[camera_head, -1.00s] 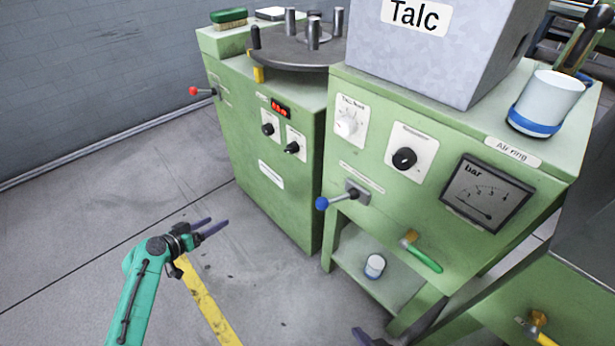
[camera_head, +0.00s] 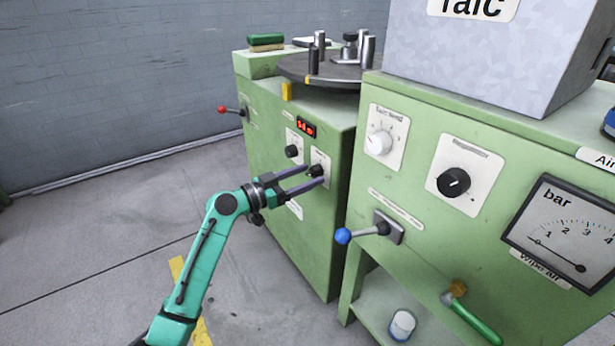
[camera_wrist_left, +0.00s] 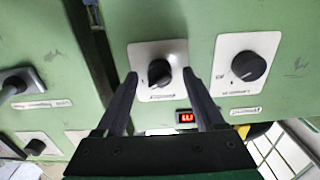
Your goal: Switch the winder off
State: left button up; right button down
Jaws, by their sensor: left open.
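The winder is the green cabinet (camera_head: 300,230) with a round turntable on top. Its front carries a red lit display (camera_head: 307,127), a black knob (camera_head: 291,151) on the left plate and a second black knob (camera_head: 315,171) on the right plate. My left gripper (camera_head: 314,177) is open, with its fingers reaching to the right-plate knob. In the left wrist view, that knob (camera_wrist_left: 160,72) lies between the fingertips, one on each side; I cannot tell whether they touch it. The other knob (camera_wrist_left: 248,66) is to the right there. My right gripper is out of view.
A second green cabinet stands to the right with a white knob (camera_head: 379,143), a regulator knob (camera_head: 453,183), a blue-tipped lever (camera_head: 344,236) and a bar gauge (camera_head: 563,232). A red-tipped lever (camera_head: 222,110) sticks out at the winder's left. The floor at left is clear.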

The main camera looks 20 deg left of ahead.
pick_arm(q)
jog(key=shift+w+d, duration=0.2)
jog(key=shift+w, duration=0.05)
grip_shut()
jog(key=shift+n, duration=0.3)
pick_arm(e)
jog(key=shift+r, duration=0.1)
pick_arm(q)
jog(key=shift+n+p, duration=0.55)
jog(key=shift+n, duration=0.35)
jog(key=n+p, duration=0.1)
jog(key=n, duration=0.1)
jog(key=shift+r+n, duration=0.1)
jog(key=shift+n, duration=0.2)
jog(key=n+p, duration=0.3)
jog(key=n, duration=0.3)
jog(key=shift+n+p, duration=0.35)
jog(key=shift+n, duration=0.25)
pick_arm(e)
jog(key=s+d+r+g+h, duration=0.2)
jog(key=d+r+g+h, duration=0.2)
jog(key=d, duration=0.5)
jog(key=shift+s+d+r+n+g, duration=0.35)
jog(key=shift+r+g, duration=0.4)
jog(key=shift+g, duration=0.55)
